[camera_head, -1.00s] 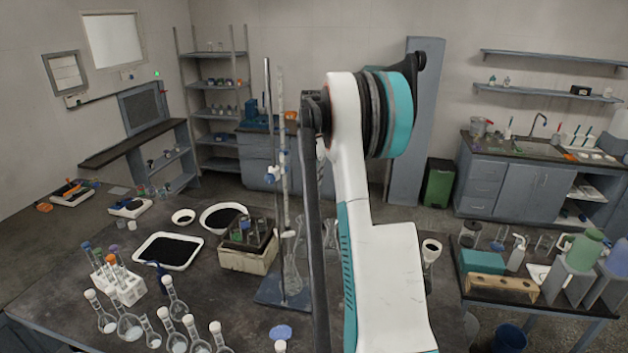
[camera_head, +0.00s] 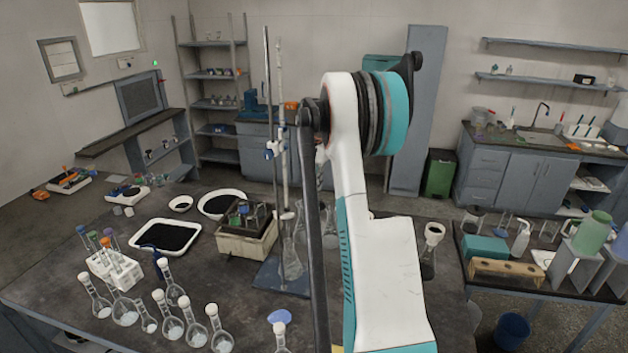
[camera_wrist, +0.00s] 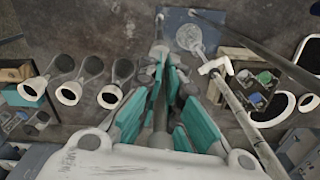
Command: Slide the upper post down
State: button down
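No sieve shaker and no upper post can be made out for certain in either view. The only upright post I see is the thin rod of a lab stand (camera_head: 267,85) left of my arm in the head view, with a white burette (camera_head: 282,110) beside it. In the wrist view, my gripper (camera_wrist: 166,65) has teal pads close together with a narrow gap, and whether it holds anything is unclear. The burette (camera_wrist: 240,112) runs to the right of the fingers, apart from them. My arm hides the gripper in the head view.
Several round flasks (camera_head: 168,325) stand at the table's front left. A wooden box (camera_head: 240,243), a black-filled tray (camera_head: 138,243) and a tube rack (camera_head: 112,272) stand behind them. A conical flask (camera_head: 292,262) is by the stand base. A side table (camera_head: 540,285) is at right.

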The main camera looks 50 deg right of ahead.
notch_tip(320, 180, down, 2)
jog(key=shift+f+b, duration=0.1)
jog(key=shift+b, duration=0.25)
jog(key=c, duration=1.8)
grip_release()
jog(key=shift+s+a, duration=0.1)
jog(key=shift+r, duration=0.5)
notch_tip(320, 180, up, 11)
jog(key=shift+r, duration=0.2)
